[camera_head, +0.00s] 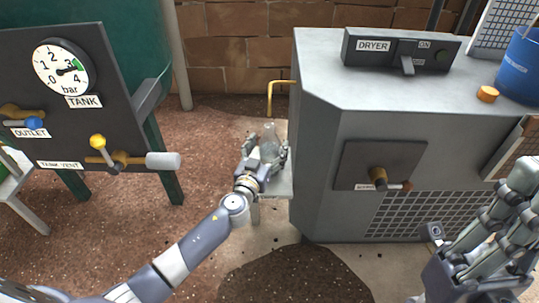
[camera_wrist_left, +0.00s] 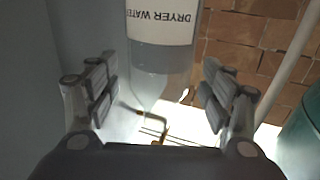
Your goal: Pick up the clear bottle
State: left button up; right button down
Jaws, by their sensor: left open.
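The clear bottle (camera_head: 269,138) stands upright on a small light stand (camera_head: 281,184) beside the grey dryer cabinet. In the left wrist view the bottle (camera_wrist_left: 161,62) fills the upper middle, with a white label reading upside down "DRYER WATE", cut off at the edge. My left gripper (camera_head: 265,150) is open, with one finger on each side of the bottle; gaps show between fingers and bottle in the left wrist view (camera_wrist_left: 160,92). My right gripper (camera_head: 487,213) is at the lower right, away from the bottle; its jaw opening is unclear.
The dryer cabinet (camera_head: 318,120) stands close to the right of the bottle. A yellow bent pipe (camera_head: 270,97) is behind it. A tank panel (camera_head: 60,110) with valves is at left. A blue container (camera_head: 522,70) and orange cap (camera_head: 487,94) sit on the cabinet.

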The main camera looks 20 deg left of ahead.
pick_arm(q)
jog(key=shift+w, duration=0.95)
jog(key=c, duration=1.1)
jog(key=shift+o, duration=0.2)
jog(key=shift+r, duration=0.1)
